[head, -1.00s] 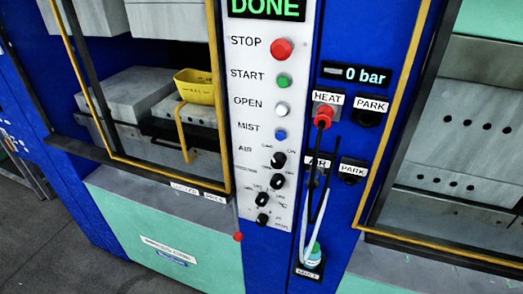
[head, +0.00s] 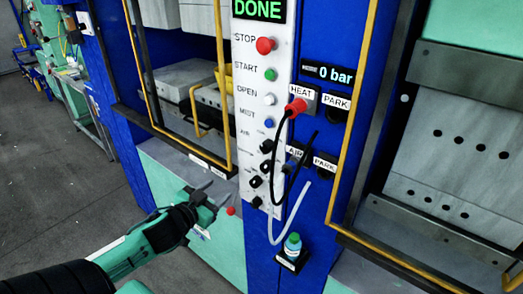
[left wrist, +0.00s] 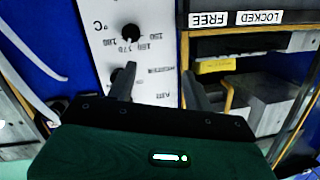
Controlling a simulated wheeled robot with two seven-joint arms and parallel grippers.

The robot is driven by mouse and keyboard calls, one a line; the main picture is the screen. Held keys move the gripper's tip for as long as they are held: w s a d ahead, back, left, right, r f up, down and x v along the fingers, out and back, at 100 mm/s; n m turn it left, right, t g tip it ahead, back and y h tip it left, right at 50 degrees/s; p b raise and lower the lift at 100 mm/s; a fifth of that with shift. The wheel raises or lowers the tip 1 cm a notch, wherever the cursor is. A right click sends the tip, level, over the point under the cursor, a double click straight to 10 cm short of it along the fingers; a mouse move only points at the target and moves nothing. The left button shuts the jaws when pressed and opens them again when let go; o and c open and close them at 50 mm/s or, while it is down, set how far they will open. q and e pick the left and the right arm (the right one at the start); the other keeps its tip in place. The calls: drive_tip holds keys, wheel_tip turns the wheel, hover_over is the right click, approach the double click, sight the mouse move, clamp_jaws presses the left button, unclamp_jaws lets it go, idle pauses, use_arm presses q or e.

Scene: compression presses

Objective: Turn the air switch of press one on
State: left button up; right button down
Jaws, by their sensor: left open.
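The AIR switch (head: 266,147) is a small dark knob on the white control panel (head: 247,105) of the press, below the MIST button. Its pointer setting is too small to read. The pressure display (head: 328,74) reads 0 bar. My left gripper (head: 218,196) is low and left of the panel knobs, apart from them in the head view. In the left wrist view, the open fingers (left wrist: 160,90) are before the upside-down panel (left wrist: 150,55). One finger overlaps a knob there, and the AIR label (left wrist: 160,95) shows between the fingers. My right gripper is out of view.
A red HEAT plug (head: 297,105) with a black cable loops close to the knobs. A pale hose (head: 287,228) hangs below, near a green-capped bottle (head: 292,245). A red-tipped lever (head: 230,211) sticks out near my gripper. The yellow guard frame (head: 222,90) borders the panel.

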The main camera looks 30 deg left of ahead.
use_arm(q)
drive_tip(key=s+d+r+m+t+h, duration=0.2)
drive_tip(key=d+r, duration=0.5)
drive_tip(key=r, duration=0.4)
use_arm(e)
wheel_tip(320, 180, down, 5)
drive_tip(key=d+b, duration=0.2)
drive_tip(key=b, duration=0.3)
use_arm(q)
drive_tip(key=p, duration=0.2)
approach(264, 149)
drive_tip(key=shift+w, duration=0.85)
drive_tip(key=shift+w+r+p, duration=0.1)
drive_tip(key=shift+w+p, duration=0.2)
drive_tip(key=shift+w, duration=0.8)
drive_tip(key=shift+w+r+p, duration=0.15)
drive_tip(key=shift+w+p, duration=0.1)
drive_tip(key=shift+w, duration=0.85)
drive_tip(key=shift+w+d+f+h+p, duration=0.15)
drive_tip(key=shift+w+h+p, duration=0.35)
drive_tip(key=shift+w, duration=1.1)
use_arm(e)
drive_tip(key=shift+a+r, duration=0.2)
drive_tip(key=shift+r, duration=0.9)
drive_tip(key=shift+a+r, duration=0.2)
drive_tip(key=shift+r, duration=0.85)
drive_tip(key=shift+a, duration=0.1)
